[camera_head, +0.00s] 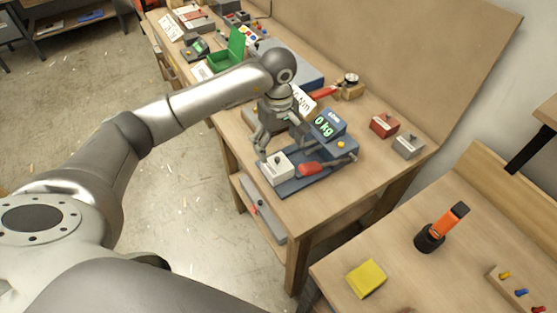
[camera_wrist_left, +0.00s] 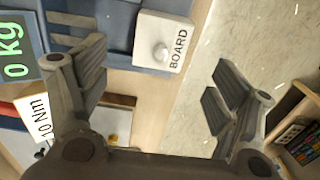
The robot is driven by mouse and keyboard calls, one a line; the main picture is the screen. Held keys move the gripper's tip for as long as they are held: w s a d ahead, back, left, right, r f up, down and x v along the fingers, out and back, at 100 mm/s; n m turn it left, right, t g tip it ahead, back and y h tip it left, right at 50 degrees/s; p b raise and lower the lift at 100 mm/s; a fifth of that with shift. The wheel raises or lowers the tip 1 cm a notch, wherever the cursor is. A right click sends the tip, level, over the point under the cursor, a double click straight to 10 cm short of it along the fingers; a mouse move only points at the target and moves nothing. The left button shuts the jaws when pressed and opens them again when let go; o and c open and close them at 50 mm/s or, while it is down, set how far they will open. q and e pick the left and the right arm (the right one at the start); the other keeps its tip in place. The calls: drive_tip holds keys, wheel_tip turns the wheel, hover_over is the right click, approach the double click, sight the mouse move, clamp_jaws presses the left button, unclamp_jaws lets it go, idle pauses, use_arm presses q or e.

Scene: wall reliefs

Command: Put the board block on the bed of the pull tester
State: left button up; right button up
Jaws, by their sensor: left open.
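The board block (camera_head: 277,168) is a white block with a small knob on top. It sits at the front left end of the blue bed of the pull tester (camera_head: 300,184). The wrist view shows its BOARD label and knob on the board block (camera_wrist_left: 162,42), beside the tester's blue surface (camera_wrist_left: 108,30). The tester's display (camera_head: 324,125) reads 0 kg. My left gripper (camera_head: 278,142) is just behind and above the block, open and empty. In the wrist view my left gripper (camera_wrist_left: 158,100) has its fingers spread wide, apart from the block. My right gripper is out of view.
A red handle (camera_head: 310,168) lies on the tester right of the block. A red block (camera_head: 384,125) and a grey block (camera_head: 408,146) stand at the bench's right. A green box (camera_head: 226,58) stands farther back. A nearer table holds a yellow block (camera_head: 367,278) and an orange-handled tool (camera_head: 448,222).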

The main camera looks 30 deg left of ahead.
sight(278, 159)
use_arm(q)
wheel_tip(278, 159, up, 2)
drive_tip(key=shift+r, duration=0.7)
